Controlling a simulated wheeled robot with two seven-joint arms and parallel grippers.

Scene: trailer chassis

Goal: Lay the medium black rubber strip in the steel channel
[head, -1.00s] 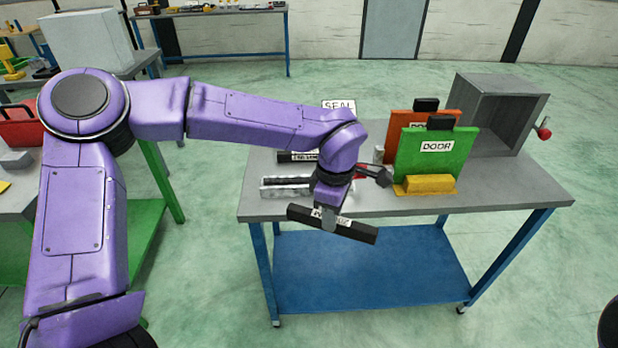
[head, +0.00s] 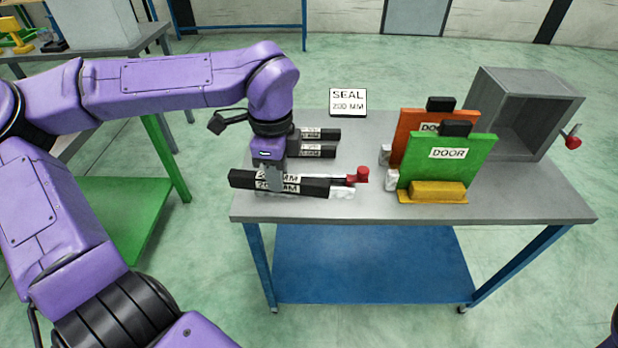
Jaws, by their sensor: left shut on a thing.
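My left gripper (head: 270,187) points down and is shut on a black rubber strip (head: 312,187) with white 200 MM labels. The strip lies lengthwise left to right, over or against the pale steel channel (head: 343,193) near the table's front left edge. The strip and gripper hide most of the channel, so I cannot tell whether the strip is down in it or just above. Two shorter black strips with white labels, a rear one (head: 328,134) and a nearer one (head: 326,152), lie behind. My right gripper is not in view.
A sign (head: 348,102) reading SEAL 200 MM stands at the back. A red-ended tool (head: 361,175) lies just right of the strip. Green (head: 445,170) and orange (head: 410,122) door panels and a grey open box (head: 540,110) fill the right of the table (head: 540,200).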

